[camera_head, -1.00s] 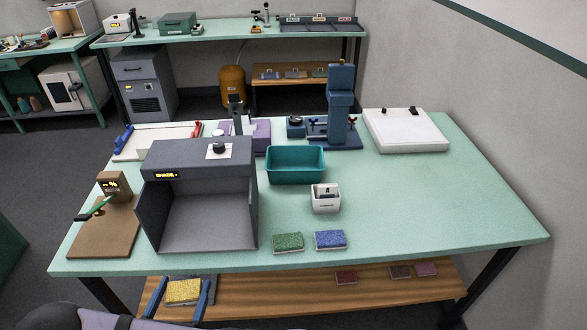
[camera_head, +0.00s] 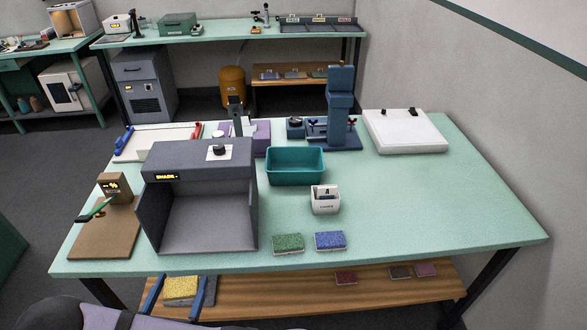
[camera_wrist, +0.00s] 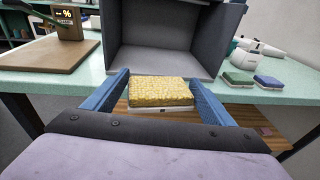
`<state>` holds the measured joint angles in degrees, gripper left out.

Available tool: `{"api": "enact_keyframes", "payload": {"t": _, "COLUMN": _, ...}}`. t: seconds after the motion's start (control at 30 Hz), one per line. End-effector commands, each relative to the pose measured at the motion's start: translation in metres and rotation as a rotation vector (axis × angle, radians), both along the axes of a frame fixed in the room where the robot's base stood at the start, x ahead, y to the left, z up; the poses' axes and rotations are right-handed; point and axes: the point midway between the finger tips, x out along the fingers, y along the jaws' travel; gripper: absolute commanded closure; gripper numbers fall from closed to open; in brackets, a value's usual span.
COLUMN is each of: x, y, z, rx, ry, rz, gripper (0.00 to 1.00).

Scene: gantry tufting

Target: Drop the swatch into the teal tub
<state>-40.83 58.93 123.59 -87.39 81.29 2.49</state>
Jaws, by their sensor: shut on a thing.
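The yellow speckled swatch (camera_head: 181,289) is between the two blue fingers of my gripper (camera_head: 180,283) at the lower left, in front of the table's front edge. In the wrist view, the swatch (camera_wrist: 160,92) lies flat, yellow face up, with a pale lower edge. My gripper (camera_wrist: 161,90) is shut on it, one finger on each side. The teal tub (camera_head: 296,168) stands on the table, farther back and to the right of my gripper. Its visible inside looks empty.
The grey shade booth (camera_head: 205,205) stands between my gripper and the tub's side of the table. A white holder (camera_head: 325,201), a green swatch (camera_head: 288,243) and a blue swatch (camera_head: 330,241) stand in front of the tub. The table's right side is clear. A wooden shelf (camera_head: 300,291) runs below.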

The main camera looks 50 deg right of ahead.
Motion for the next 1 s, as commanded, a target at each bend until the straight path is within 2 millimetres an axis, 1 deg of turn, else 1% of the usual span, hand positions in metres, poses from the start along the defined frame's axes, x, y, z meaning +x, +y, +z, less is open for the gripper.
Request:
{"api": "enact_keyframes", "payload": {"t": 0.03, "x": 0.010, "y": -0.003, "z": 0.012, "rx": 0.004, "ry": -0.007, "rz": -0.009, "gripper": 0.44}}
{"api": "enact_keyframes", "payload": {"t": 0.17, "x": 0.039, "y": -0.015, "z": 0.040, "rx": 0.006, "ry": -0.009, "rz": -0.022, "gripper": 0.44}}
{"api": "enact_keyframes", "payload": {"t": 0.27, "x": 0.065, "y": -0.029, "z": 0.069, "rx": 0.006, "ry": -0.011, "rz": -0.028, "gripper": 0.44}}
{"api": "enact_keyframes", "payload": {"t": 0.4, "x": 0.097, "y": -0.055, "z": 0.113, "rx": 0.005, "ry": -0.011, "rz": -0.031, "gripper": 0.44}}
{"api": "enact_keyframes", "payload": {"t": 0.6, "x": 0.130, "y": -0.095, "z": 0.176, "rx": 0.001, "ry": -0.010, "rz": -0.035, "gripper": 0.44}}
{"api": "enact_keyframes", "payload": {"t": 0.67, "x": 0.138, "y": -0.108, "z": 0.191, "rx": 0.002, "ry": -0.010, "rz": -0.040, "gripper": 0.44}}
{"api": "enact_keyframes", "payload": {"t": 0.7, "x": 0.144, "y": -0.117, "z": 0.199, "rx": 0.002, "ry": -0.009, "rz": -0.043, "gripper": 0.44}}
{"api": "enact_keyframes", "payload": {"t": 0.77, "x": 0.156, "y": -0.134, "z": 0.204, "rx": 0.001, "ry": -0.008, "rz": -0.051, "gripper": 0.44}}
{"api": "enact_keyframes", "payload": {"t": 0.87, "x": 0.176, "y": -0.163, "z": 0.210, "rx": 0.001, "ry": -0.009, "rz": -0.058, "gripper": 0.44}}
{"api": "enact_keyframes", "payload": {"t": 0.97, "x": 0.194, "y": -0.197, "z": 0.224, "rx": 0.000, "ry": -0.010, "rz": -0.059, "gripper": 0.44}}
{"api": "enact_keyframes", "payload": {"t": 1.0, "x": 0.200, "y": -0.211, "z": 0.232, "rx": 0.000, "ry": -0.011, "rz": -0.058, "gripper": 0.44}}
